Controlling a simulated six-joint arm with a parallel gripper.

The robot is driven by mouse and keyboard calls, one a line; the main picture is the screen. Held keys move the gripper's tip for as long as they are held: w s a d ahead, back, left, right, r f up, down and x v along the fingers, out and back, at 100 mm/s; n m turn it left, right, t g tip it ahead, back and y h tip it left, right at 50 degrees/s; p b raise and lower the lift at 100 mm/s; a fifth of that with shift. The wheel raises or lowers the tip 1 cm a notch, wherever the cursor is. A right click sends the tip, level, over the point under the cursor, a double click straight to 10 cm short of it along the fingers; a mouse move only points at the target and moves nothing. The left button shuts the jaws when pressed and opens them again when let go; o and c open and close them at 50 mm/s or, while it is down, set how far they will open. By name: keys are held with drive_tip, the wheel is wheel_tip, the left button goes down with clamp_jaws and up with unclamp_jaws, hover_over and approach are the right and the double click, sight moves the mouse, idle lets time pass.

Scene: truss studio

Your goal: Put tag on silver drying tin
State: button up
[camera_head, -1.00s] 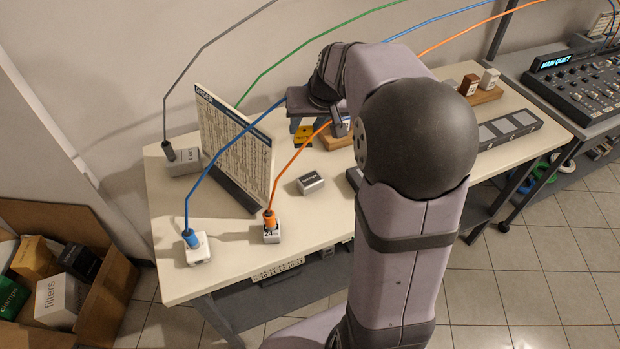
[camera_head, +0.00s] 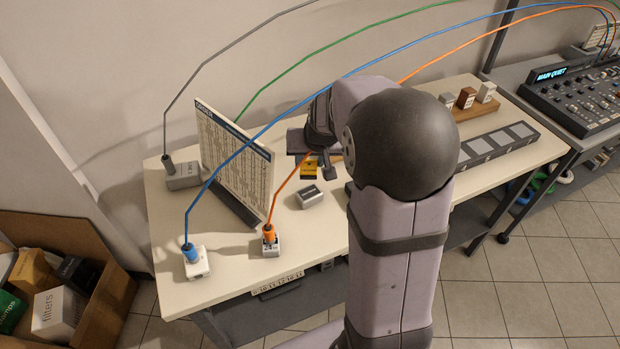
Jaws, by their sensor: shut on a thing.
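My gripper (camera_head: 312,160) is over the table, partly hidden by my arm. It appears shut on a small yellow piece with a dark band (camera_head: 310,171), which I take to be the tag. The fingers' contact with it is not clear. A small box with a dark top and silver-grey sides (camera_head: 310,197) sits on the table just nearer the camera than the gripper; it may be the silver drying tin, but its label is too small to read. The yellow piece looks apart from it.
A printed panel (camera_head: 235,160) stands at left. Blue (camera_head: 195,261) and orange (camera_head: 271,243) plugs with cables stand near the front edge; a grey plug box (camera_head: 183,175) sits behind. A grey slotted tray (camera_head: 497,144) and wooden rack (camera_head: 498,104) lie right. A cardboard box (camera_head: 105,300) is on the floor.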

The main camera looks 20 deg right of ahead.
sight(310, 177)
drive_tip(key=shift+f, duration=3.2)
drive_tip(key=shift+f, duration=0.15)
drive_tip(key=o, duration=1.3)
drive_tip(key=shift+r, duration=0.25)
